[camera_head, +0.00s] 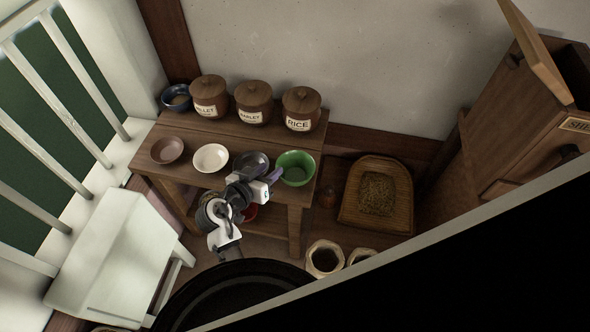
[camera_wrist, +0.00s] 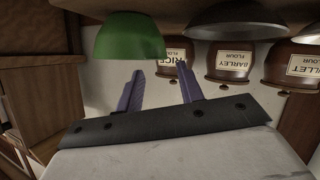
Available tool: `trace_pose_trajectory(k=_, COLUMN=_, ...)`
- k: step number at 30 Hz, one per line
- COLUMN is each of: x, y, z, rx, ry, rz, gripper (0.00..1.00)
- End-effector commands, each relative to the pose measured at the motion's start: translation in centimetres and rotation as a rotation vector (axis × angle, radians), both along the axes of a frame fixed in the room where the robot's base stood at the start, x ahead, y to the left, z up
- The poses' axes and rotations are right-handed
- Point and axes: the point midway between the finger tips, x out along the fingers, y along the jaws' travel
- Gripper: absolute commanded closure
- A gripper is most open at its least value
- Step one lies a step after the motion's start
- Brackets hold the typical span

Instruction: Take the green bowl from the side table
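The green bowl (camera_head: 296,167) stands upright on the wooden side table (camera_head: 217,132), at the right end of the front row of bowls. It also shows at the upper left of the wrist view (camera_wrist: 128,40), which is upside down. My gripper (camera_head: 276,175) is at the bowl's left side, near its rim. In the wrist view its two purple fingers (camera_wrist: 160,75) are spread apart with nothing between them. The bowl lies beyond the fingertips, and I cannot tell whether one touches the rim.
A dark grey bowl (camera_head: 250,163) sits close left of the gripper, partly hidden. A white bowl (camera_head: 210,158) and brown bowl (camera_head: 167,150) stand further left. Jars of millet (camera_head: 209,96), barley (camera_head: 254,101) and rice (camera_head: 301,107) line the back, beside a blue bowl (camera_head: 176,98).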

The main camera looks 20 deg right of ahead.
Motion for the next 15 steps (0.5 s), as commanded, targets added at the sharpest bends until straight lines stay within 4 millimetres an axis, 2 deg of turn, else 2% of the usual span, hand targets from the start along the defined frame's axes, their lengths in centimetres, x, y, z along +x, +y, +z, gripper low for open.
trace_pose_trajectory(k=3, x=0.8, y=-1.1, z=-0.5, rx=-0.001, ry=0.001, rz=0.0, gripper=0.63)
trace_pose_trajectory(k=8, x=1.4, y=-1.8, z=-0.8, rx=0.001, ry=0.0, rz=0.002, gripper=0.63)
trace_pose_trajectory(k=15, x=3.3, y=-4.1, z=-2.3, rx=0.0, ry=0.0, rz=0.001, gripper=0.63)
